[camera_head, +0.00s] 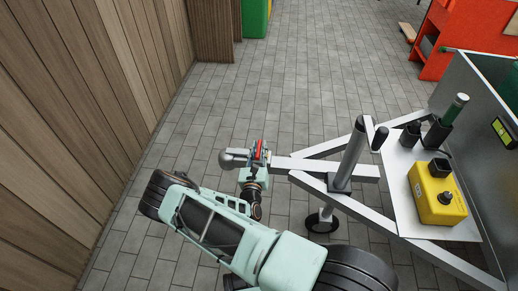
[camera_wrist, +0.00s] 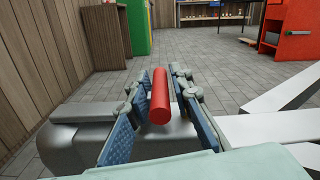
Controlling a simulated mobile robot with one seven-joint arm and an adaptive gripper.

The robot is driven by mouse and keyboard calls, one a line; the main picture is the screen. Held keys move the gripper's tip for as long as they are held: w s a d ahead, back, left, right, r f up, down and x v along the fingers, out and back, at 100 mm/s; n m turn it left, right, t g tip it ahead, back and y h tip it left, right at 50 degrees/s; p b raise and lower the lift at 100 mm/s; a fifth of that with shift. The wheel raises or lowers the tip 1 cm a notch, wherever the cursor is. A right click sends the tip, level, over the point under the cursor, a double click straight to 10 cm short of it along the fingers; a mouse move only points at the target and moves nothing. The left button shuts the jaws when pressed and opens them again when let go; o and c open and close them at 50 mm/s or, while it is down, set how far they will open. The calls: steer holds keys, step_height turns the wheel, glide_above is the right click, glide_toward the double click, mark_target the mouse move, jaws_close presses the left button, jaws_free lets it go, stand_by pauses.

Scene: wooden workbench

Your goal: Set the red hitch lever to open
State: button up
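The red hitch lever (camera_wrist: 160,98) stands between my gripper's two blue-padded fingers in the wrist view. My gripper (camera_wrist: 160,108) is open around it, and a gap shows on both sides. In the head view my gripper (camera_head: 258,158) is at the grey hitch coupler (camera_head: 233,158), with a small bit of red lever (camera_head: 259,149) showing. The coupler also shows below and behind the fingers in the wrist view (camera_wrist: 85,112). The lever's lower end and pivot are hidden, so its exact setting is unclear.
The trailer's pale drawbar (camera_head: 325,168) runs right from the coupler, with an upright jack post (camera_head: 350,155) and a small wheel. A yellow box (camera_head: 435,200) sits on the trailer's white plate. A wooden wall (camera_head: 60,120) stands left; the paved floor beyond the coupler is clear.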

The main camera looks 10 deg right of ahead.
mark_target(245, 150)
jaws_close()
steer(key=shift+r, duration=0.1)
steer(key=shift+a+r+n+p, duration=0.1)
steer(key=shift+r+n+p, duration=0.3)
steer(key=shift+p, duration=0.1)
steer(key=w+a+r+n+p, duration=0.2)
steer(key=a+r+n+p, duration=0.3)
steer(key=a+r+n, duration=0.2)
steer(key=shift+w+a+r+n+p, duration=0.2)
steer(key=shift+r+n+p, duration=0.2)
steer(key=shift+r+n, duration=0.6)
